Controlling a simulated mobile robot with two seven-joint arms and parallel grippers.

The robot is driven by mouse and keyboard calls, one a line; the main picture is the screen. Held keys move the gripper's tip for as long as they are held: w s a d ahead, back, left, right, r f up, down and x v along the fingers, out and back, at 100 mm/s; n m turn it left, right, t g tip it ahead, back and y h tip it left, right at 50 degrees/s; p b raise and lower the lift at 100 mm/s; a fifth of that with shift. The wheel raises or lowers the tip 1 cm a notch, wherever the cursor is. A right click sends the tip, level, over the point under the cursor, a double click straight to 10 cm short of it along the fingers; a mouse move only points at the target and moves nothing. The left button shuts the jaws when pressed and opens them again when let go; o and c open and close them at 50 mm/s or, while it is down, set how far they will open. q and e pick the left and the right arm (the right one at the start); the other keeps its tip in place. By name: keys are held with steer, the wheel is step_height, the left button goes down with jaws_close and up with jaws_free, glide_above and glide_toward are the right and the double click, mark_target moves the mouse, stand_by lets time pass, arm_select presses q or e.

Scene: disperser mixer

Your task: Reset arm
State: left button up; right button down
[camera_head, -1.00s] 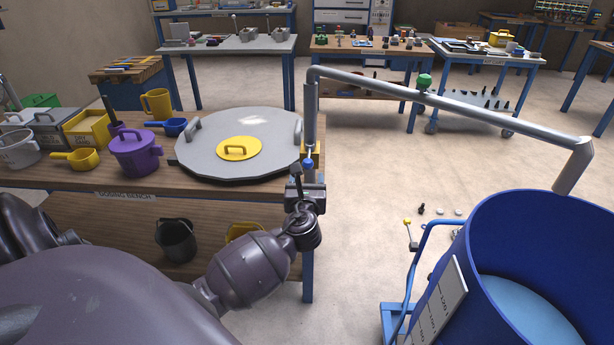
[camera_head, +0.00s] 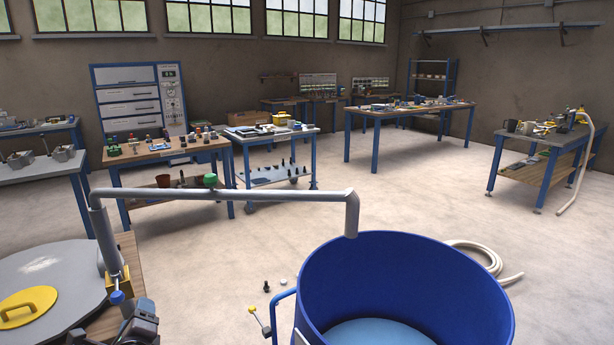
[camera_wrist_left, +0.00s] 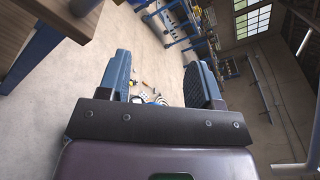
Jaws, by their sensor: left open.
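My left gripper (camera_head: 138,326) shows at the bottom left of the head view, just below the blue knob (camera_head: 117,297) at the base of the grey pipe. In the left wrist view its two blue fingers (camera_wrist_left: 160,80) stand wide apart with nothing between them. Beyond them lies pale floor. Most of my left arm is out of the head view. My right gripper is in neither view.
A grey round lid (camera_head: 60,275) lies at left. A hose (camera_head: 490,255) lies on the floor. Workbenches (camera_head: 405,110) stand behind; open floor lies between.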

arm_select(q)
steer(key=s+d+f+n+h, duration=0.7)
steer(key=s+d+f+n, duration=0.2)
steer(key=n, duration=0.5)
steer(key=s+d+f+n+g, duration=0.1)
steer(key=s+f+n+g, duration=0.1)
steer(key=s, duration=0.6)
steer(key=s+d+f+n+g, duration=0.1)
steer(key=s+f+n, duration=0.3)
steer(key=s+f, duration=0.3)
steer(key=shift+s+d+f+g, duration=0.2)
steer(key=shift+s+g, duration=0.2)
steer(key=shift+s, duration=0.7)
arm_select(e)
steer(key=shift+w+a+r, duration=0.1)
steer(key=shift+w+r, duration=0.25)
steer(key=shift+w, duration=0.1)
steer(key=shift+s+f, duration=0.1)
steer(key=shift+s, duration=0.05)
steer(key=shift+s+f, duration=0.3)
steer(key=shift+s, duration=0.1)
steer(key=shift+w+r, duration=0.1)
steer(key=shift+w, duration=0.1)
